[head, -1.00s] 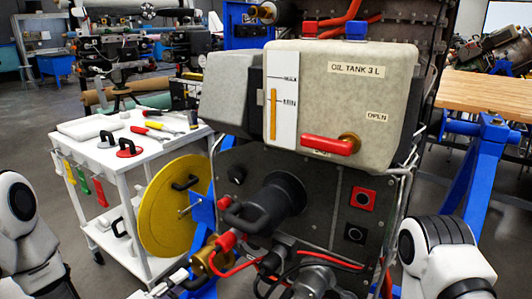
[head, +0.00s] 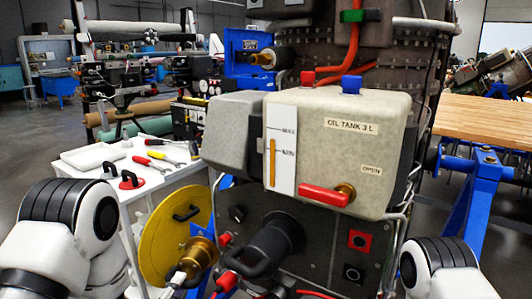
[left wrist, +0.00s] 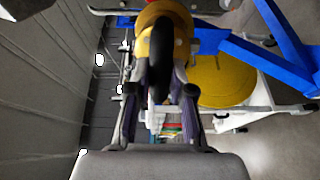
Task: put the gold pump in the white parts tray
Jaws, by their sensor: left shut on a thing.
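The gold pump (head: 204,251) is in front of the yellow disc's right edge in the head view, left of the tank panel. My left gripper (head: 182,274) is shut on it from the lower left. In the left wrist view, the gold pump (left wrist: 147,44) with a black handle-like part is between the fingers of my left gripper (left wrist: 160,82). The white parts tray (head: 92,156) lies on the white cart at the left, apart from the pump.
The white cart (head: 160,184) also holds tools and black and red handled pieces. A yellow disc (head: 165,232) stands at its right side. The oil tank (head: 335,160) and its dark panel with a black handle stand close in front. A blue stand (head: 468,205) is at the right.

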